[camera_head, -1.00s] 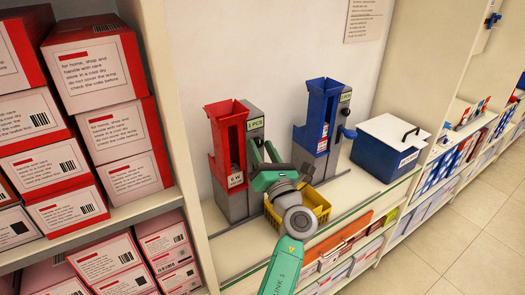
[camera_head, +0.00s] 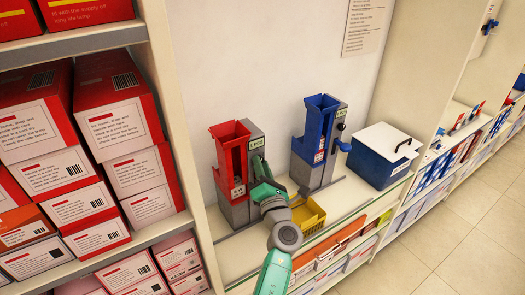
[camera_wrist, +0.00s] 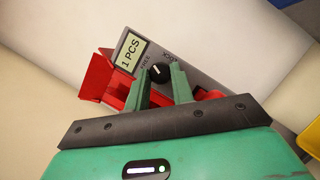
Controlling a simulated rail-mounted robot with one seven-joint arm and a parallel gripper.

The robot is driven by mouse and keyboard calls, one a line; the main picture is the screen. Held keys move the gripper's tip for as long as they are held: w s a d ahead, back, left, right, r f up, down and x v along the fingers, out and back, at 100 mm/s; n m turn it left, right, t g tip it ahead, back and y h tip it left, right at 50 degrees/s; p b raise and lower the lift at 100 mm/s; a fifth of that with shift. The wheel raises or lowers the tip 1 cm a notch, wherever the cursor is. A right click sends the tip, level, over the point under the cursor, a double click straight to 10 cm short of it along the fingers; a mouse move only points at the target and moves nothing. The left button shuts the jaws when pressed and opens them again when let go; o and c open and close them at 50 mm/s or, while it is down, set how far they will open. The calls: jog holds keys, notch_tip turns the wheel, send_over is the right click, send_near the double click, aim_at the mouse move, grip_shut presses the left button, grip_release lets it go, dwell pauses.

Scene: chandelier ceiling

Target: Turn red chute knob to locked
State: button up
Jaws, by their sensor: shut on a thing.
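The red chute (camera_head: 231,150) stands on the shelf, attached to a grey post with a "1 PCS" label. In the wrist view its red body (camera_wrist: 96,78) shows behind my fingers. A round black knob (camera_wrist: 159,73) with a white mark sits on the grey panel near the label, beside small lettering that seems to read "FREE". My gripper (camera_wrist: 161,72) has one finger on each side of this knob and is shut on it. In the head view my gripper (camera_head: 258,168) is at the post, and its fingers hide the knob. I cannot tell the mark's exact direction.
A blue chute (camera_head: 318,132) with its own black knob and blue handle stands to the right. A yellow basket (camera_head: 309,216) is close beside my arm. A blue box with a white lid (camera_head: 385,155) is farther right. Stacked red-and-white cartons (camera_head: 118,115) fill the left shelves.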

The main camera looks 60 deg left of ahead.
jog(key=m+p, duration=0.2)
jog(key=p, duration=0.1)
jog(key=r+m+t+h+p, duration=0.1)
jog(key=m+p, duration=0.1)
jog(key=p, duration=0.2)
jog(key=shift+s+r+h, duration=0.1)
jog(key=shift+r+h, duration=0.1)
jog(key=shift+h, duration=0.1)
jog(key=m+h+p, duration=0.1)
jog(key=m+p, duration=0.3)
jog(key=p, duration=0.3)
jog(key=shift+r+h, duration=0.1)
jog(key=shift+h, duration=0.2)
jog(key=m+h+p, duration=0.1)
jog(key=m+p, duration=0.2)
jog(key=p, duration=0.1)
jog(key=shift+p, duration=0.4)
jog(key=p, duration=0.1)
jog(key=m+p, duration=0.1)
jog(key=shift+f+m+g+h+p, duration=0.25)
jog(key=shift+m+g+h+p, duration=0.05)
jog(key=shift+g, duration=0.1)
jog(key=o, duration=1)
jog(key=shift+f, duration=0.1)
